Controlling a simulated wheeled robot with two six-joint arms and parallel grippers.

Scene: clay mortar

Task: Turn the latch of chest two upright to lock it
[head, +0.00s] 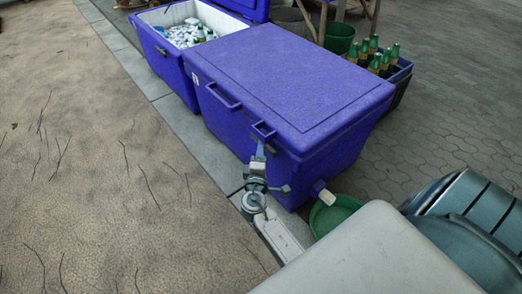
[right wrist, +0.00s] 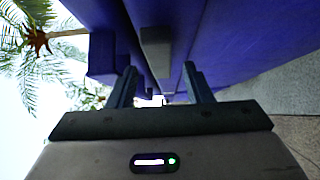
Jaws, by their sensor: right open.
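A closed blue chest (head: 290,85) stands in the middle of the head view; I cannot read a number on it. In the right wrist view a grey block (right wrist: 157,50), which looks like the latch, sits against the blue chest wall. My right gripper (head: 260,148) is at the near upper side of this chest, close under its lid edge. In the right wrist view its two fingers (right wrist: 160,88) are apart, with the grey block between and beyond them. I cannot tell whether they touch it. The latch's angle is unclear in the head view. My left gripper is out of view.
A second blue chest (head: 160,55) stands open behind, filled with ice and bottles. A crate of green bottles (head: 400,78) stands at the right. A green basin (head: 334,212) sits below a pale spout (head: 326,197). Sandy ground (head: 70,130) on the left is clear.

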